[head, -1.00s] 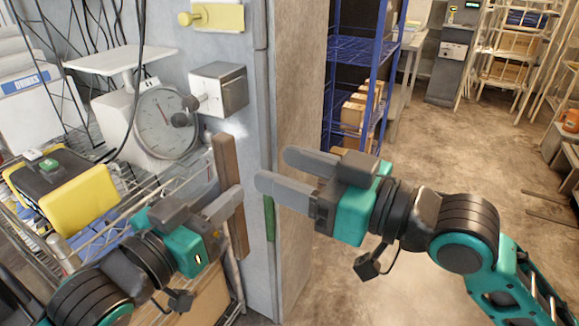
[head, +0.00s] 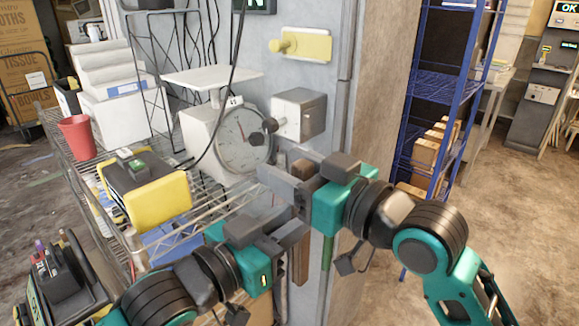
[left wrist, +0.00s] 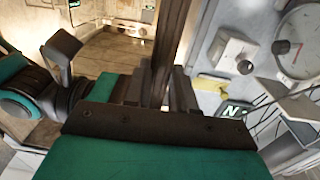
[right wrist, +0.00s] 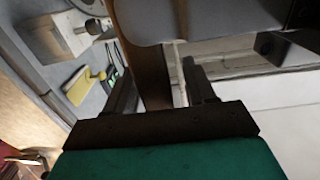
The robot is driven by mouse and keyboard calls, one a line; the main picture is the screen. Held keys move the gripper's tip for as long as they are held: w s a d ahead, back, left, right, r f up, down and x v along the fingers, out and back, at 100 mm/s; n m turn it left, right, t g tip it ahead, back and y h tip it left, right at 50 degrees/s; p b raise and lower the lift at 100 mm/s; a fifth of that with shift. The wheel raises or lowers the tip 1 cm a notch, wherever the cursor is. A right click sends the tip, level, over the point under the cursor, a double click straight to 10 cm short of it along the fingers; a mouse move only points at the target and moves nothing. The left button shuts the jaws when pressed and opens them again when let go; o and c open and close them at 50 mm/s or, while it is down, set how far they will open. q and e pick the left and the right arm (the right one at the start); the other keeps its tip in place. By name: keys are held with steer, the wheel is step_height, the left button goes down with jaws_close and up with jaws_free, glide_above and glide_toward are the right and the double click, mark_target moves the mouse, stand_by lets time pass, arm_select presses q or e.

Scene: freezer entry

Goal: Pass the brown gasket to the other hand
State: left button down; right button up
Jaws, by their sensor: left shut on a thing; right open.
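The brown gasket (head: 301,264) is a long, narrow, upright brown strip in the head view. My left gripper (head: 296,224) is shut on it around the middle of its length. In the left wrist view the gasket (left wrist: 172,45) rises from between the left fingers (left wrist: 165,90). My right gripper (head: 284,172) is open at the gasket's upper part, above the left gripper. In the right wrist view the gasket (right wrist: 146,72) runs between the open right fingers (right wrist: 160,85), nearer the left one. The fingers hide parts of the gasket in the head view.
A grey panel with a yellow latch (head: 300,45) and a grey box (head: 299,114) stands behind the grippers. A wire rack with a dial scale (head: 243,138) and a yellow-black case (head: 148,188) is at left. Blue shelving (head: 440,85) stands at right, beside open floor.

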steer(key=shift+w+a, duration=0.1)
steer(key=shift+a, duration=0.05)
steer(key=shift+c, duration=0.2)
jaws_close()
arm_select(q)
steer(key=c, duration=0.8)
jaws_free()
steer(key=shift+c, duration=0.2)
